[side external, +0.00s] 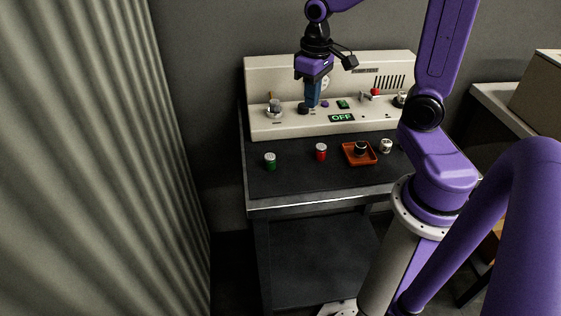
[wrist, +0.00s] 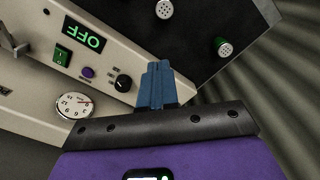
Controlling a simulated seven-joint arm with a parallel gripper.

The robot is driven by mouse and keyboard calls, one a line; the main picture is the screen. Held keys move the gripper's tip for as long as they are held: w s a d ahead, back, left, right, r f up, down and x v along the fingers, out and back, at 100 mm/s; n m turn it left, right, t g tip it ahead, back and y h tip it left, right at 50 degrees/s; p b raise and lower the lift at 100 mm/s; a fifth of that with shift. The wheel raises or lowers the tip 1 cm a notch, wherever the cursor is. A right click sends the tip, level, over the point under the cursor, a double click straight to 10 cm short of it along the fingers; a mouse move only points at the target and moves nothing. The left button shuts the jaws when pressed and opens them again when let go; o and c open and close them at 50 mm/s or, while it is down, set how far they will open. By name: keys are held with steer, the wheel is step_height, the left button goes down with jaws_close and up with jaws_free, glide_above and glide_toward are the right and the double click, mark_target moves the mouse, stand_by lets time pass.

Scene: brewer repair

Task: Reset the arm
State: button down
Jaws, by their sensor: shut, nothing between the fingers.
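My gripper (side external: 313,98) has blue fingers closed together with nothing between them. It points down in front of the cream brewer panel (side external: 300,125), above the black table (side external: 290,185). In the wrist view the blue fingertips (wrist: 157,68) lie beside a black knob (wrist: 123,83) on the panel; I cannot tell whether they touch it. The panel's display (side external: 341,118) reads OFF in green, and a green switch (wrist: 62,54) and a purple button (wrist: 87,72) sit near it.
On the table stand a green can (side external: 269,161), a red can (side external: 321,152), an orange tray (side external: 347,160) holding a dark round part, and a white-topped part (side external: 386,146). A red button (side external: 376,92) is on the panel's right. A corrugated curtain (side external: 90,160) hangs at left.

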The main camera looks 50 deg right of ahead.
steer(key=s+a+n, duration=0.5)
steer(key=s+n, duration=0.1)
steer(key=s, duration=0.2)
steer(key=s+a+n, duration=0.6)
steer(key=s, duration=0.3)
steer(key=shift+a, duration=0.3)
steer(key=shift+r, duration=0.1)
